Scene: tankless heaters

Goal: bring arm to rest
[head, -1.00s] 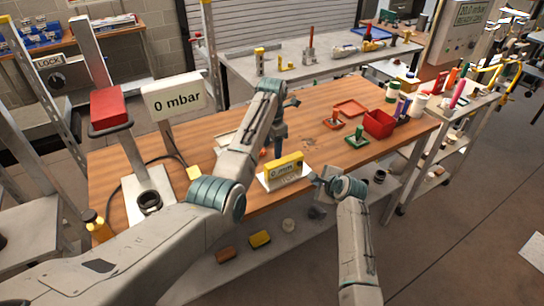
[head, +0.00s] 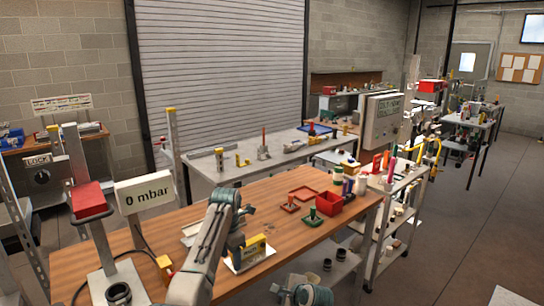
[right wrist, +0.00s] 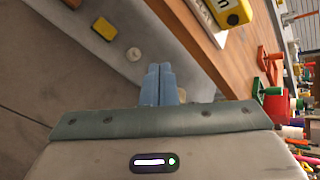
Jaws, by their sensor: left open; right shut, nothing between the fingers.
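My left arm reaches over the wooden workbench (head: 290,184) in the head view. Its gripper (head: 237,246) points down beside a yellow block-shaped device (head: 255,245) on a white base; its fingers are small and partly hidden there, and I cannot tell whether they touch it. It is open. My right arm shows only as a teal and grey joint low in the head view, in front of the bench. In the right wrist view my right gripper (right wrist: 158,84) is shut with nothing between its fingers, over the lower shelf beside the bench edge.
A "0 mbar" display (head: 144,194) and a red-topped stand (head: 89,200) are at the bench's left. A red bin (head: 328,203) and green-handled piece (head: 313,214) lie right. A cart (head: 385,215) stands right of the bench.

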